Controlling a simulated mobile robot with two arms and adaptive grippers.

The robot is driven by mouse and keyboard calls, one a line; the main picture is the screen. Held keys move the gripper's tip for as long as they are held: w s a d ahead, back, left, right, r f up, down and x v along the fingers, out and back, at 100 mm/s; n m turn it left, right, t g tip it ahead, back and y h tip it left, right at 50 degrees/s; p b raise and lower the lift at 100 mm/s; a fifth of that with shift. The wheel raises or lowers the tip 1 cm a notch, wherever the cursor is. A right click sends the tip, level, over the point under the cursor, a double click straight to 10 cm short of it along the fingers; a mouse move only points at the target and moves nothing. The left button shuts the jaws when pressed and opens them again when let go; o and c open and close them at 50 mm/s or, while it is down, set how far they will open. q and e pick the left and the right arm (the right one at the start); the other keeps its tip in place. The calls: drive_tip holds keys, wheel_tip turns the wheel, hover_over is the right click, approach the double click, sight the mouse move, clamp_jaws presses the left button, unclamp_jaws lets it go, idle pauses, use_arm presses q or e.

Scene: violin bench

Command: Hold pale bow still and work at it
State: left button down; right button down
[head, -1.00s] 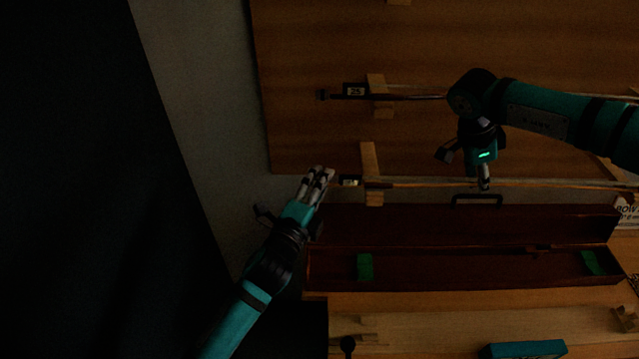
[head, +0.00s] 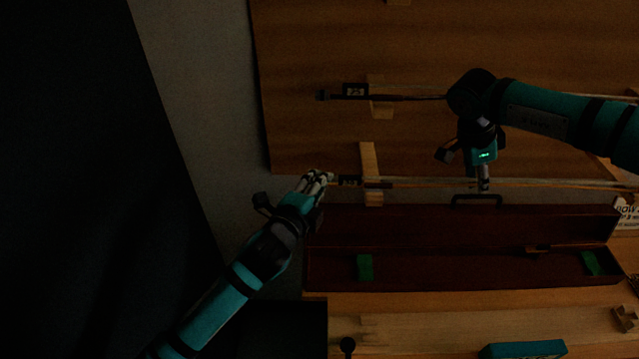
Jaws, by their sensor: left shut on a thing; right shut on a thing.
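The pale bow (head: 430,184) lies level across wooden pegs on the upright board, with its dark frog end at the left beside a small dark tag (head: 350,181). My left gripper (head: 327,178) is shut at the bow's left tip; its fingers hide the small end piece they hold. My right gripper (head: 484,184) comes down from above and is shut on the bow's stick, right of the frog. The bow rests level between the two grippers.
A second, darker bow (head: 410,97) hangs above on the board (head: 320,40). Below is an open dark red case (head: 450,275) with green pads (head: 365,267). A teal box (head: 525,349) sits at the front edge. A dark area fills the left.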

use_arm(q)
drive_tip(key=g, duration=0.2)
drive_tip(key=n+g+y, duration=0.1)
drive_tip(key=g, duration=0.2)
drive_tip(key=shift+w+r+n, duration=0.1)
drive_tip(key=shift+n, duration=0.2)
drive_tip(key=n+g, duration=0.1)
drive_tip(key=g, duration=0.3)
drive_tip(key=shift+g+y, duration=0.4)
drive_tip(key=shift+f, duration=0.2)
drive_tip(key=c, duration=1.2)
unclamp_jaws()
drive_tip(key=shift+r, duration=0.1)
drive_tip(key=v, duration=1.2)
drive_tip(key=shift+w+a, duration=0.1)
